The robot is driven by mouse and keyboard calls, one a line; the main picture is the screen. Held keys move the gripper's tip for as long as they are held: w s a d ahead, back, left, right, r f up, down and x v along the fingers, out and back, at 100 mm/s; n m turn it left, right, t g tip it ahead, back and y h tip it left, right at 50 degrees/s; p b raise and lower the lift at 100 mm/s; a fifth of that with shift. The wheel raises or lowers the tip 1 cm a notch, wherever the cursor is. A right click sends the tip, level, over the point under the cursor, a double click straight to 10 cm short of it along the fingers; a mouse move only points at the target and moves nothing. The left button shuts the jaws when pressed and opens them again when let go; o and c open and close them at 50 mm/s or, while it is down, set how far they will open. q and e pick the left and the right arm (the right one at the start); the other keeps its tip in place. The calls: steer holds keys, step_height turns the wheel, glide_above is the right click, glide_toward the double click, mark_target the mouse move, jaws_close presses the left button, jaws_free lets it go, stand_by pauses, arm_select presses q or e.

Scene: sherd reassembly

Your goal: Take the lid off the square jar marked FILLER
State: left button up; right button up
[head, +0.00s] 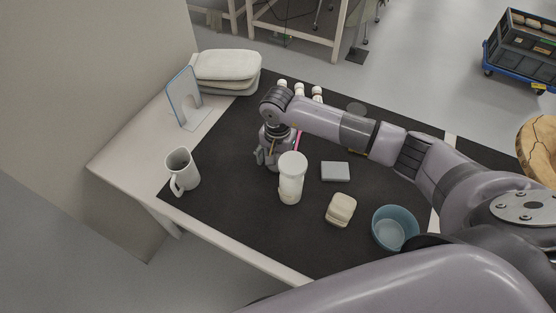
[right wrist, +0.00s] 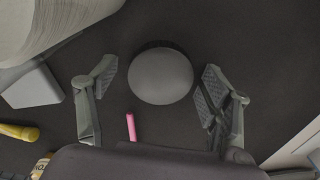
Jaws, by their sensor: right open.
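No FILLER marking is legible in either view, so I cannot tell for certain which thing is the square jar. My right gripper (head: 268,160) points down over the dark mat, behind and left of a tall white cylindrical container (head: 291,178). In the right wrist view its fingers (right wrist: 160,84) are open on either side of a round, dark grey-topped object (right wrist: 161,76), with gaps to both fingers. That object is hidden in the head view. A cream, rounded square block (head: 341,209) and a flat grey block (head: 335,171) lie further right. My left gripper is not in view.
A white mug (head: 182,171) stands at the left edge and a blue bowl (head: 395,229) at front right. A pink stick (right wrist: 131,126) lies near the round object. Several white-topped bottles stand behind my right wrist. The dark mat (head: 235,215) is clear at front left.

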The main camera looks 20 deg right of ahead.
steer(key=shift+r, duration=0.5)
step_height(320, 180, up, 11)
steer(key=b, duration=0.2)
steer(key=shift+r, duration=0.2)
